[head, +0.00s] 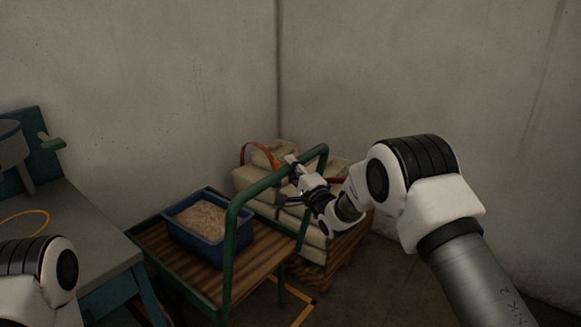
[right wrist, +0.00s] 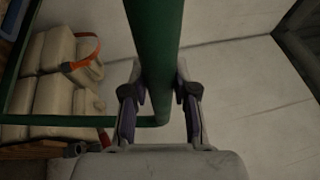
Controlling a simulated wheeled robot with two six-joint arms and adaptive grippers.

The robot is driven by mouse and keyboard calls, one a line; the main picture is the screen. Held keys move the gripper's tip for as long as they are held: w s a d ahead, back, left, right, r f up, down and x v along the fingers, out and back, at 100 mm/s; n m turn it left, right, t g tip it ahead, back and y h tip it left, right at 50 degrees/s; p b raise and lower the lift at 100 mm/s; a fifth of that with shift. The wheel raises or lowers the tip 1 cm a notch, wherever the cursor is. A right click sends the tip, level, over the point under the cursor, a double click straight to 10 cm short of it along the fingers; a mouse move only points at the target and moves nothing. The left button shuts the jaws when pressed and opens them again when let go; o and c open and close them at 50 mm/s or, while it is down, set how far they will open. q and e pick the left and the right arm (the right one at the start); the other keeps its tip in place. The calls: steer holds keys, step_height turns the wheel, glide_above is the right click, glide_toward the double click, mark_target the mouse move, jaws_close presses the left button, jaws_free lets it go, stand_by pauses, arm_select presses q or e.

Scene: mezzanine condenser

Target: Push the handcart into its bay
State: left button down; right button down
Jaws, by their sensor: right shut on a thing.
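The handcart has a green tube handle (head: 233,225) and a brown slatted deck (head: 185,268), and stands in the lower middle of the head view. A blue bin (head: 205,243) filled with pale grainy material sits on its deck. My right gripper (head: 296,178) is shut on the handle's top bar. In the right wrist view its fingers (right wrist: 160,98) lie on both sides of the green bar (right wrist: 155,40). Yellow floor lines (head: 302,313) show just right of the cart; they may mark the bay, most of which is hidden. My left gripper is out of view.
Stacked pale sacks (head: 312,232) on a wooden pallet (head: 345,250) stand behind and right of the handle, with an orange strap (head: 260,149) on top. A grey-topped bench (head: 70,228) is close on the cart's left. Bare walls meet in a corner behind.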

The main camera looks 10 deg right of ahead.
steer(key=shift+r, duration=0.25)
steer(key=c, duration=1)
jaws_free()
steer(key=shift+w, duration=0.1)
steer(key=shift+o, duration=0.6)
steer(key=shift+w+a+f, duration=0.2)
steer(key=shift+f, duration=0.05)
steer(key=v, duration=1.2)
steer(key=shift+s, duration=0.1)
